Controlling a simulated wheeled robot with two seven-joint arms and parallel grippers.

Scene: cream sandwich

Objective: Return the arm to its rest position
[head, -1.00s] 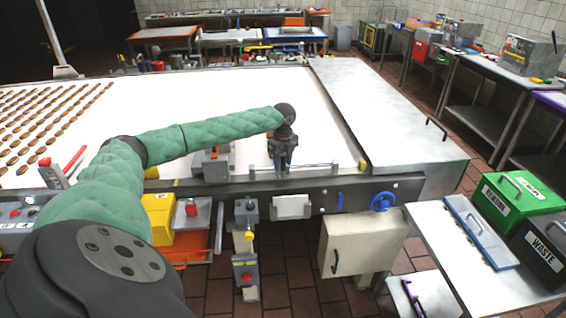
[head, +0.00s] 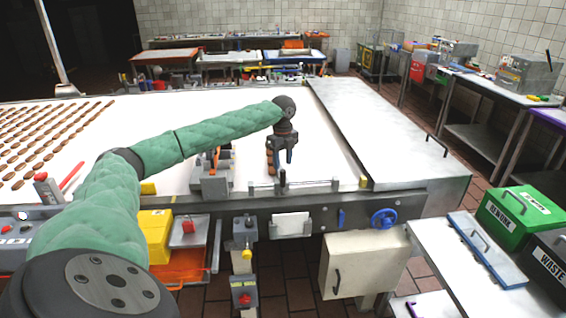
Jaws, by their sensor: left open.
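My left arm (head: 190,140), in green padding, comes in from the left and reaches over the white belt (head: 230,110). My left gripper (head: 284,172) hangs pointing down near the belt's front edge, open, with nothing visible in it. A small brown biscuit-like stack (head: 270,161) stands on the belt just left of the gripper, partly hidden by it. I cannot tell whether they touch. My right gripper is not in view.
Rows of brown biscuits (head: 40,135) lie on the belt at the left. A grey metal fixture (head: 211,180) and a low rail (head: 305,187) stand along the front edge. A steel side surface (head: 385,140) lies to the right. Green (head: 518,215) and black (head: 552,262) bins stand at right.

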